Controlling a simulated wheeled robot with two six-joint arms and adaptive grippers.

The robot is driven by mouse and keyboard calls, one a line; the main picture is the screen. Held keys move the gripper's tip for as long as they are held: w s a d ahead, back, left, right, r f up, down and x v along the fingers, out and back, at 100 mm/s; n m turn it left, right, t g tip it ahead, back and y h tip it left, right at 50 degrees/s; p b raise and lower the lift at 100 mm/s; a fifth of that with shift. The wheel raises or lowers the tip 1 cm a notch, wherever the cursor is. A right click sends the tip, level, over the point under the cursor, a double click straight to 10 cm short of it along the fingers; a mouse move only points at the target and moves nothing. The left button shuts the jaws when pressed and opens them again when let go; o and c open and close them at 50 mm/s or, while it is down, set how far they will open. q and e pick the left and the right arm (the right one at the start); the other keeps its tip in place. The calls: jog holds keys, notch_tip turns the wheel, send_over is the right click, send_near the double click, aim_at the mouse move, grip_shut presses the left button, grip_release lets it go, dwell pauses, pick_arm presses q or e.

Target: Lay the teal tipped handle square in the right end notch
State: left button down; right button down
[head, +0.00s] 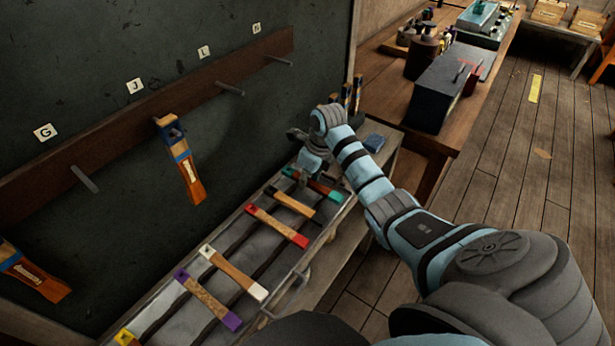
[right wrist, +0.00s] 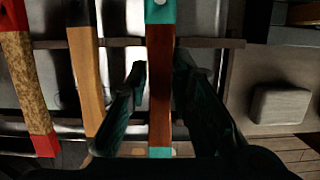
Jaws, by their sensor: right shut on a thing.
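The teal tipped handle (right wrist: 160,85) has a dark red-brown middle and teal ends. In the head view its teal end (head: 328,192) shows at the far right end of the rack (head: 215,262), and my right gripper partly covers it. In the right wrist view it runs straight up the picture, about square across the dark rail (right wrist: 220,43). My right gripper (head: 304,178) is over it, with a finger on each side, shut on it. I cannot tell whether the handle sits down in the notch or just above it. My left gripper is not in view.
A black tipped handle (head: 295,206) lies close beside, then a red tipped one (head: 277,227), with several more along the rack. A blue block (head: 375,142) sits right of the rack. A workbench (head: 400,80) stands behind.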

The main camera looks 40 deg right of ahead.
jog(key=shift+f+b, duration=0.35)
jog(key=shift+f, duration=0.2)
jog(key=c, duration=1.3)
grip_release()
jog(key=shift+c, duration=0.2)
jog(key=shift+o, duration=0.6)
jog(key=shift+o, duration=1.4)
jog(key=shift+r, duration=0.1)
